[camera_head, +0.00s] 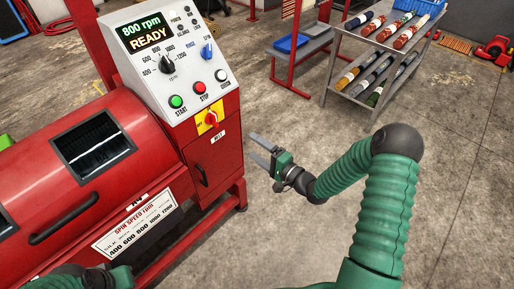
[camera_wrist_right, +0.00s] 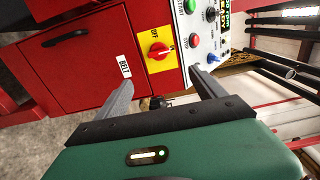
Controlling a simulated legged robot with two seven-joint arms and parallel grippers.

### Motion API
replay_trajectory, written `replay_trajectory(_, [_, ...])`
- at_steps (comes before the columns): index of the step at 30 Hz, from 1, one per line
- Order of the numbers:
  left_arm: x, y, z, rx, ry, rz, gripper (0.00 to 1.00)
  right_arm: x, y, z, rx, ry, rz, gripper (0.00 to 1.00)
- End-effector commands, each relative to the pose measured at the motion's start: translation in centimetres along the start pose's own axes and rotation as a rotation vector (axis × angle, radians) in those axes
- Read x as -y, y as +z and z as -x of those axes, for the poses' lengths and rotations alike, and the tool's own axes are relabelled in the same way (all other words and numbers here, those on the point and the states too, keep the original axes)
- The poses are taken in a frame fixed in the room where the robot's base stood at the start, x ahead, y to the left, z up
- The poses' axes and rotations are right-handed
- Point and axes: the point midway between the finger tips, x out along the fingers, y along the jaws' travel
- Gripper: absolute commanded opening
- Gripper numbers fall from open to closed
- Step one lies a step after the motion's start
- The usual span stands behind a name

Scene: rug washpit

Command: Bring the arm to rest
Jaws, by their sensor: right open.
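My right arm (camera_head: 385,185) reaches in from the lower right, bent at a dark elbow. Its gripper (camera_head: 256,149) is open and empty, held in the air just right of the red machine (camera_head: 50,165) and apart from it. In the right wrist view the two grey fingers (camera_wrist_right: 162,78) are spread with nothing between them. The machine's front lies beyond them, with a red switch (camera_wrist_right: 158,50) on a yellow plate. Part of my left arm (camera_head: 100,279) shows at the bottom left edge; its fingers cannot be made out.
The control panel (camera_head: 180,62) has green and red buttons and a display (camera_head: 146,31) reading 800 rpm READY. A grey metal cart (camera_head: 340,98) with rolled rugs stands at the back right. A red rack (camera_head: 297,70) stands beside it. Concrete floor right of my arm is clear.

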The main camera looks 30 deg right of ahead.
Motion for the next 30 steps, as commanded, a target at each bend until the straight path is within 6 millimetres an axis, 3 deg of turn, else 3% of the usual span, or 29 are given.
replay_trajectory(13, [0.0, -0.1, 0.4, 0.0, 0.0, 0.0, 0.0, 0.0, 0.2, -0.2, 0.005, 0.041, 0.04, 0.8])
replay_trajectory(16, [0.0, -0.4, 1.8, 0.0, 0.0, 0.0, 0.0, -0.2, 1.7, -0.9, 0.027, 0.232, 0.239, 0.8])
replay_trajectory(18, [0.0, -0.8, 3.2, 0.0, 0.0, 0.0, 0.0, -0.1, 3.0, -0.3, 0.067, 0.449, 0.469, 0.8])
replay_trajectory(20, [0.0, -1.1, 4.5, 0.0, 0.0, 0.0, 0.0, 0.6, 4.2, 1.5, 0.124, 0.655, 0.679, 0.8])
replay_trajectory(24, [0.0, -1.7, 7.0, 0.0, 0.0, 0.0, 0.0, 4.2, 8.2, 9.3, 0.355, 1.047, 1.008, 0.8])
replay_trajectory(27, [0.0, -1.9, 8.0, 0.0, 0.0, 0.001, 0.0, 6.2, 12.1, 14.6, 0.562, 1.179, 1.08, 0.8])
replay_trajectory(30, [0.0, -2.0, 8.4, 0.0, 0.0, 0.001, 0.0, 7.1, 14.8, 17.6, 0.704, 1.214, 1.091, 0.8])
